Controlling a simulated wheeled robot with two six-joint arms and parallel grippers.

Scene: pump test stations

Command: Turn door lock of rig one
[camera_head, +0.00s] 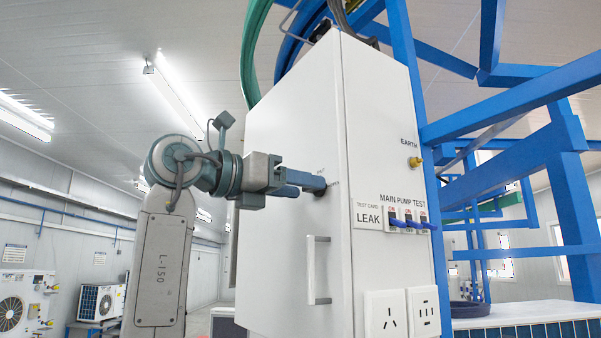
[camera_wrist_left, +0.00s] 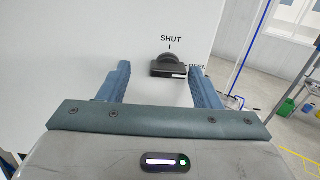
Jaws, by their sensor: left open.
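The door lock is a dark knob (camera_wrist_left: 169,67) on the white door of the cabinet (camera_head: 290,130). In the left wrist view, "SHUT" is printed above it and a partly hidden label, apparently "OPEN", is to its right. Its bar looks roughly level there, but I cannot tell its exact setting. My left gripper (camera_head: 318,182) reaches the door from the left, above the handle. In the left wrist view its blue fingers (camera_wrist_left: 160,80) are open, one on each side of the knob, with gaps showing. In the head view the fingers mostly hide the lock. My right gripper is not in view.
A door handle (camera_head: 318,270) sticks out below the lock. The cabinet's side face carries a LEAK card (camera_head: 368,217), blue-levered switches (camera_head: 408,222) and sockets (camera_head: 385,316). Blue frame beams (camera_head: 500,105) stand at the right. The space left of the door looks free apart from my arm.

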